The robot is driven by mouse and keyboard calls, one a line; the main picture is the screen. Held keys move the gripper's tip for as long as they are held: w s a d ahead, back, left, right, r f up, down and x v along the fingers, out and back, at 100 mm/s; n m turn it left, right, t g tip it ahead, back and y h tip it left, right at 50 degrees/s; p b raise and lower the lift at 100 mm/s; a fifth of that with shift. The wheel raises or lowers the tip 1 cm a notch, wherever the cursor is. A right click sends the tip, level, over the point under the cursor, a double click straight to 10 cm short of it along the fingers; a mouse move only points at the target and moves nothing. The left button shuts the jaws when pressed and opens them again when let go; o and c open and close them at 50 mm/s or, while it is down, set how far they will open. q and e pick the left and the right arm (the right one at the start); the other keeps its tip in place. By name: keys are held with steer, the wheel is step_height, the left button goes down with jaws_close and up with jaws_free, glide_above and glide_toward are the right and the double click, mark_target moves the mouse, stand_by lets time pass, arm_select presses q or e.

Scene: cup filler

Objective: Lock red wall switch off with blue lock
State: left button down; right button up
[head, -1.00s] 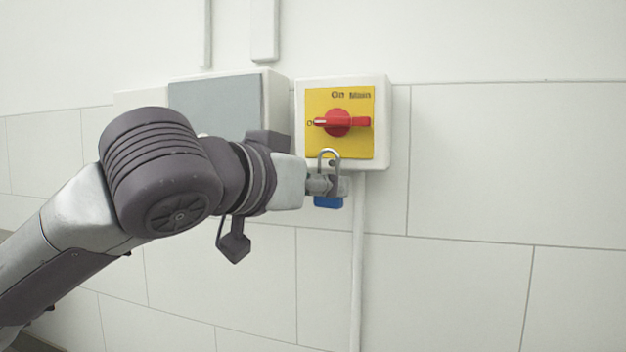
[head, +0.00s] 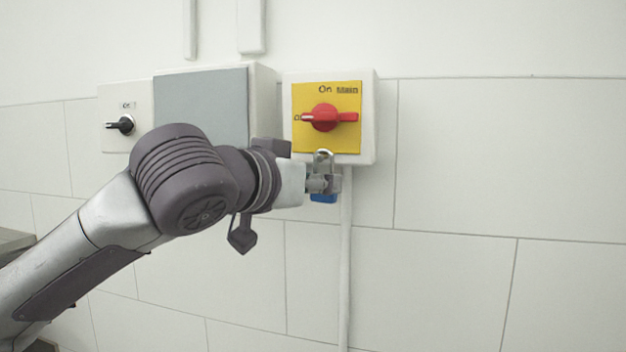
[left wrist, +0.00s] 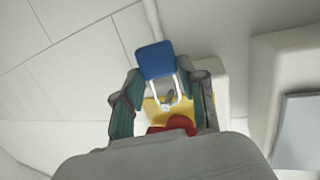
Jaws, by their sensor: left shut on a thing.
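The wall switch has a white box, a yellow plate (head: 344,142) and a red handle (head: 322,117) lying horizontally, its white mark toward "O" at the left. My left gripper (head: 322,184) is shut on the blue padlock (head: 323,198) just below the box. The lock's silver shackle points up, at or in front of the yellow plate's lower edge; I cannot tell whether it passes through anything. In the left wrist view the blue lock body (left wrist: 156,60) sits between the fingers, with the shackle (left wrist: 180,100) toward the yellow plate and red handle (left wrist: 172,125). My right gripper is not in view.
A grey-fronted box (head: 205,100) and a black rotary switch (head: 121,125) are on the wall to the left. A white conduit (head: 345,270) runs down below the red switch. The tiled wall to the right is bare.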

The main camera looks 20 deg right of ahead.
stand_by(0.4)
arm_select(q)
steer(key=c, duration=0.6)
jaws_free()
